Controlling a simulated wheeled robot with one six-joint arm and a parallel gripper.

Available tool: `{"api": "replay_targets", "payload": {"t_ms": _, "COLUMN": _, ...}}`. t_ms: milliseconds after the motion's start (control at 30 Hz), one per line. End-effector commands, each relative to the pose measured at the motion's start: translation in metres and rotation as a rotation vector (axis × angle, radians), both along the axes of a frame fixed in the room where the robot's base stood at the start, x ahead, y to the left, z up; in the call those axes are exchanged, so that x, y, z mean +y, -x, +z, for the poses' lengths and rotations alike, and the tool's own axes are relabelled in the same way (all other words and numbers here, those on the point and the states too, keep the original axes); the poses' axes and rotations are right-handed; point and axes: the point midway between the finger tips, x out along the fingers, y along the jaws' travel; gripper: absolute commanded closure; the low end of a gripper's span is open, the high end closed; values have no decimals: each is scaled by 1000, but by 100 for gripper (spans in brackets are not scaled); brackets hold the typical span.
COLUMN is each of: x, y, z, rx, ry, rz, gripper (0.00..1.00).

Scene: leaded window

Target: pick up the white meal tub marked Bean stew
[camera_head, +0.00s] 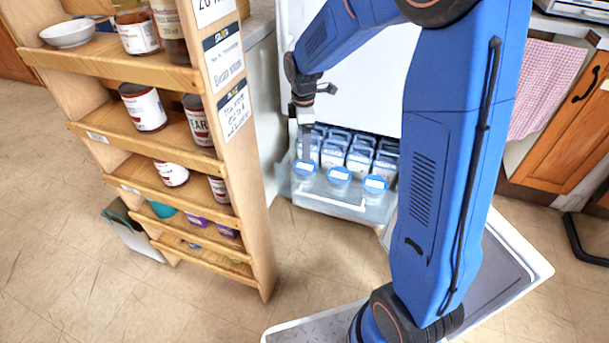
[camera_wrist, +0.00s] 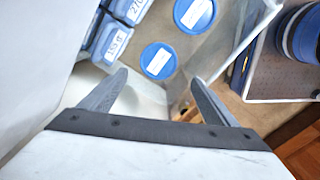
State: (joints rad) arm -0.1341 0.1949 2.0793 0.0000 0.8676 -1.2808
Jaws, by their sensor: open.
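Three round tubs with blue lids and white labels stand in a row at the front of a clear bin in the head view: a left tub (camera_head: 303,168), a middle tub (camera_head: 339,174) and a right tub (camera_head: 375,183). The label print is too small to read, so I cannot tell which is Bean stew. The wrist view shows one blue lid (camera_wrist: 158,60) just beyond and between my fingertips, and another blue lid (camera_wrist: 194,14) farther up. My gripper (camera_head: 306,152) points down near the left tub. It also shows open and empty in the wrist view (camera_wrist: 158,77).
Several blue-and-white containers (camera_head: 360,155) stand packed behind the round tubs; their edges are close to my left finger in the wrist view (camera_wrist: 112,42). The bin (camera_head: 345,208) has low walls. A wooden shelf (camera_head: 262,220) with jars stands at left.

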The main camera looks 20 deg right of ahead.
Motion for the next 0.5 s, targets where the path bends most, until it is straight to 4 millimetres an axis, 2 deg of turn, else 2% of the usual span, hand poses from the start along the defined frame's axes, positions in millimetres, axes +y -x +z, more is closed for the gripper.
{"api": "replay_targets", "payload": {"t_ms": 100, "x": 0, "y": 1, "z": -22, "rx": 4, "ry": 0, "rz": 0, "gripper": 18}}
{"api": "replay_targets", "payload": {"t_ms": 300, "x": 0, "y": 1, "z": -54, "rx": 4, "ry": 0, "rz": -1, "gripper": 18}}
{"api": "replay_targets", "payload": {"t_ms": 500, "x": 0, "y": 0, "z": -69, "rx": 0, "ry": 0, "rz": -1, "gripper": 18}}
